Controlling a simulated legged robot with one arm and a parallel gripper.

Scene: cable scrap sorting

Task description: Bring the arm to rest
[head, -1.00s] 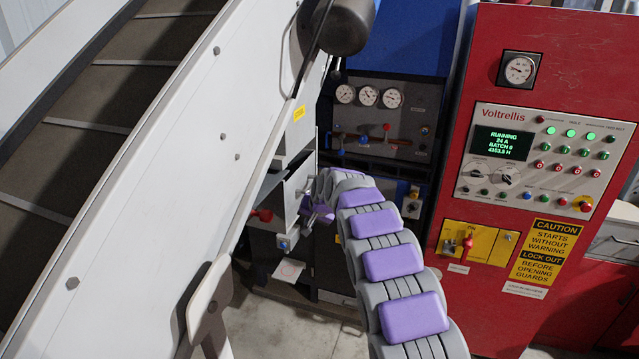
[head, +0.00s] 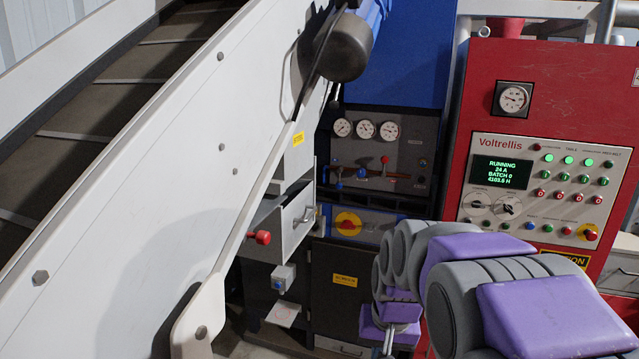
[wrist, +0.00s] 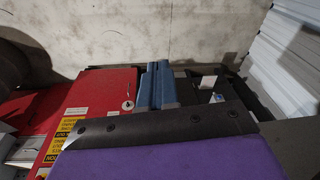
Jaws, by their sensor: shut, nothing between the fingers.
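My arm, with grey links and purple pads, is folded at the lower right of the head view. My gripper (head: 388,343) hangs low in front of the dark cabinet, small and partly cut off by the bottom edge. In the wrist view two blue-grey fingers (wrist: 157,68) lie side by side, shut and empty. They stick out past a dark bolted strip and a purple pad. The gripper is apart from the grey drawer (head: 293,222) and its handle.
A red control cabinet (head: 520,90) stands right, behind my arm; it also shows in the wrist view (wrist: 98,92). A white inclined conveyor (head: 150,170) fills the left.

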